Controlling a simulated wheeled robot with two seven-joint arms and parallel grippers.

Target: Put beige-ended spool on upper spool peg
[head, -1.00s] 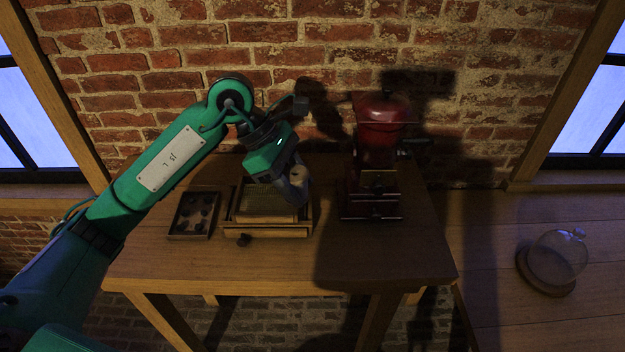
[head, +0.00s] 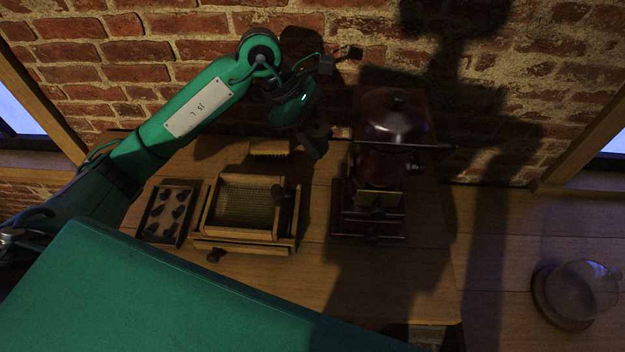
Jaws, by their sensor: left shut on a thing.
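My left gripper (head: 314,146) is shut above the back of the table, left of the red mill. A small dark piece with a dull brownish end (head: 319,130) shows at its fingers. It appears to be the beige-ended spool, though it is small and in shadow. I cannot make out an upper spool peg in this view. My right gripper is not in view.
A wooden box with a mesh top (head: 240,239), a brush (head: 270,148) and a tray of dark pieces (head: 150,226) stand on the table. The red mill (head: 381,166) stands right of them. A glass dome (head: 585,287) is far right.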

